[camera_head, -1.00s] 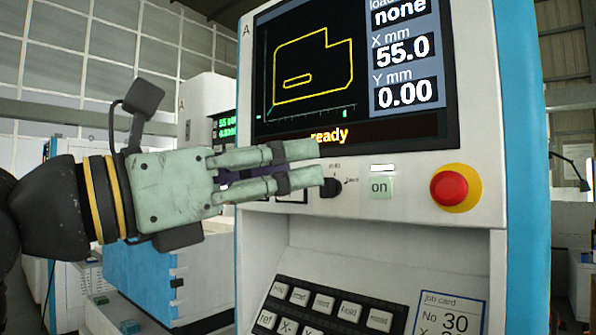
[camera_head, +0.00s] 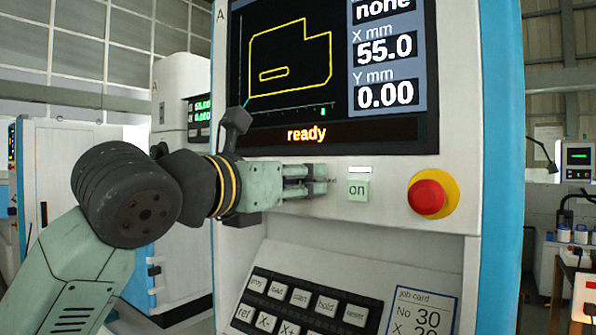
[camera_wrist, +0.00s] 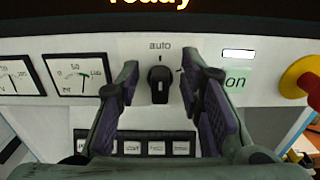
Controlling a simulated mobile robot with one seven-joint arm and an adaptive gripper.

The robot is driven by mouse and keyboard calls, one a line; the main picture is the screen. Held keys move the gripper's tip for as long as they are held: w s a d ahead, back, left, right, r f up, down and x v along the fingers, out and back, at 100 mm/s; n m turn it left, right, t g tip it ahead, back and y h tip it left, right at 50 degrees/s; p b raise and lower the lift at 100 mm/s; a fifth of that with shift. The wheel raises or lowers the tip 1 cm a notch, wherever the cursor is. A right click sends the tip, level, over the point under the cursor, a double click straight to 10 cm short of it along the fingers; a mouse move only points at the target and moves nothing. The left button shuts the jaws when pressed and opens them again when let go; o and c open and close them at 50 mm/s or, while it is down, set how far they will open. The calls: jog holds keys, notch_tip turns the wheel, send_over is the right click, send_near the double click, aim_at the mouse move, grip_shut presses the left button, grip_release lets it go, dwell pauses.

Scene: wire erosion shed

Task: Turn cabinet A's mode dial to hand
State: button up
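The black mode dial (camera_wrist: 160,84) is on the grey panel of cabinet A (camera_head: 470,190), below the screen. In the wrist view its pointer points up toward the word "auto". The "hand" mark is mostly hidden by the right finger. My gripper (camera_wrist: 160,78) is open, with one finger on each side of the dial and a visible gap between each finger and the knob. In the head view my gripper (camera_head: 322,180) is at the panel and hides the dial.
Right of the dial are a green "on" button (camera_head: 358,190) and a red stop button (camera_head: 428,197) on a yellow ring. Left of it are two gauges (camera_wrist: 77,75). A sloped keypad (camera_head: 310,303) and a job card (camera_head: 425,310) lie below. The screen (camera_head: 335,80) reads "ready".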

jog(key=shift+c, duration=0.5)
grip_shut()
